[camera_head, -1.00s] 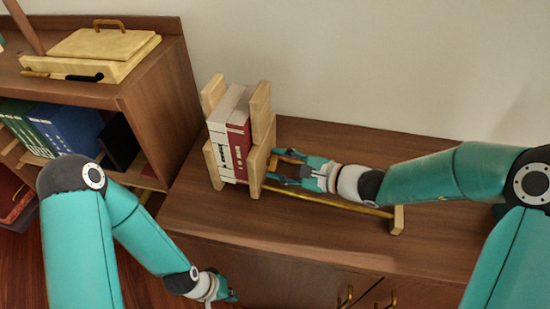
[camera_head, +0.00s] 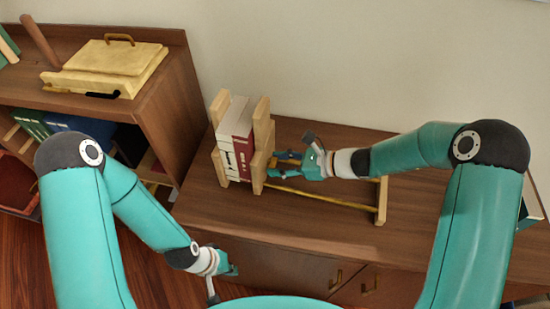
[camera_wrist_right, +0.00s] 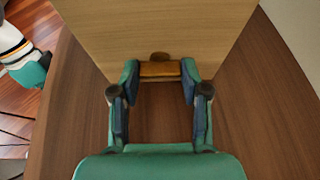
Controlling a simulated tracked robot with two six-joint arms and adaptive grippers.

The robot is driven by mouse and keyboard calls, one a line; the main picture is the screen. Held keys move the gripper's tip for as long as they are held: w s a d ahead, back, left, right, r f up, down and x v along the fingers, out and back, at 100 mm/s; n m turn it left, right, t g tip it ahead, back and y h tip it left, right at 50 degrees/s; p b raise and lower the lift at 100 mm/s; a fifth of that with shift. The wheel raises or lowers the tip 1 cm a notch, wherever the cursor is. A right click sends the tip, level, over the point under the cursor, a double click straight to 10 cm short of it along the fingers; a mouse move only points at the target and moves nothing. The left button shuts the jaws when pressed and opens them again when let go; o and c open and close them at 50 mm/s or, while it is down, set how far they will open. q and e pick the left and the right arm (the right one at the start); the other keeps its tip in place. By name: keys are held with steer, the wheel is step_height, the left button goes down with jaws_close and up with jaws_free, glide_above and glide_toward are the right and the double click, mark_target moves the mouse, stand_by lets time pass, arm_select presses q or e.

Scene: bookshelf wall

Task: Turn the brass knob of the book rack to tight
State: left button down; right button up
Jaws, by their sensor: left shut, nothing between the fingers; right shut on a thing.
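The book rack is wooden, with a sliding end plate (camera_head: 261,138) pressed beside upright white and red books (camera_head: 235,145) and a brass rail (camera_head: 325,201) running right. The brass knob (camera_wrist_right: 159,69) is on the plate's outer face, between my right gripper's fingertips in the right wrist view. My right gripper (camera_head: 276,165) is shut on the knob, coming from the right; its fingers partly hide the knob in the head view. My left gripper (camera_head: 232,270) is shut and empty, low in front of the cabinet, away from the rack.
The rack stands on a brown cabinet top (camera_head: 220,218) against a pale wall. A taller shelf at the left carries a yellow box (camera_head: 108,65) with a handle. Cabinet door handles (camera_head: 336,280) show at the front. The cabinet top in front of the rack is clear.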

steer(key=shift+w+r, duration=0.1)
steer(key=shift+r, duration=0.15)
steer(key=o, duration=0.9)
steer(key=shift+c, duration=0.2)
steer(key=shift+f, duration=0.1)
steer(key=shift+d, duration=0.1)
steer(key=v, duration=1.1)
steer(key=shift+d, duration=0.35)
